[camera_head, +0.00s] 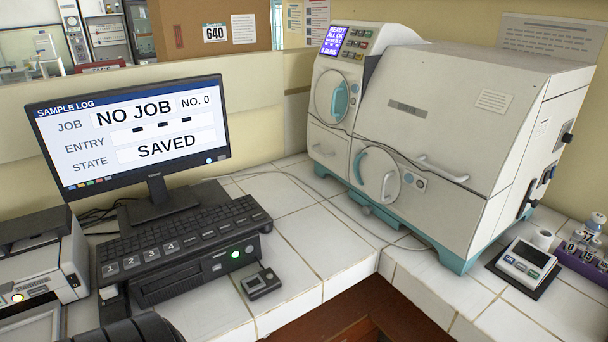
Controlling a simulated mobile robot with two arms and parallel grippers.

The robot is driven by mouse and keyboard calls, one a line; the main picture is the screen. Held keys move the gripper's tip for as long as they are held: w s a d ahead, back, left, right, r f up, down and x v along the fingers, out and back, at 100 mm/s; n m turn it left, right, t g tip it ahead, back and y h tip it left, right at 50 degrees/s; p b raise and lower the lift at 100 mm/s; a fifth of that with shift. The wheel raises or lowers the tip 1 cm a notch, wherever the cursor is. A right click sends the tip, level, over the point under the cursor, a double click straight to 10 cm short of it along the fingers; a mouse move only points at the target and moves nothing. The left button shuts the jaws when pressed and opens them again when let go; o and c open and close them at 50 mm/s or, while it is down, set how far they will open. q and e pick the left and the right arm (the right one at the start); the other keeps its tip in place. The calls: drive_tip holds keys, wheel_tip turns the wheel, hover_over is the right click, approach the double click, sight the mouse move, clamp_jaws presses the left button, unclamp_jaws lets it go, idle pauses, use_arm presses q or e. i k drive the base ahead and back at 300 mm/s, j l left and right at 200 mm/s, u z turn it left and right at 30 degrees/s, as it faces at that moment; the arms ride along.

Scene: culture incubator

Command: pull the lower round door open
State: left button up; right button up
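The white incubator (445,120) stands on the tiled counter at the right. The door looks shut, flush with the front. The upper round door (331,97), with a teal handle too, sits above and to the left and also looks shut. Neither of my grippers shows in the view. A dark rounded part at the bottom left edge may be mine.
A monitor (130,132), a keyboard (180,238) and a black box with a small device (261,283) fill the left counter. A thin cable (309,184) crosses the tiles near the incubator. A small meter (525,262) and a purple rack (583,262) stand at the right.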

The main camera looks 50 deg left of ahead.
sight(377, 172)
drive_tip(key=u, duration=1.05)
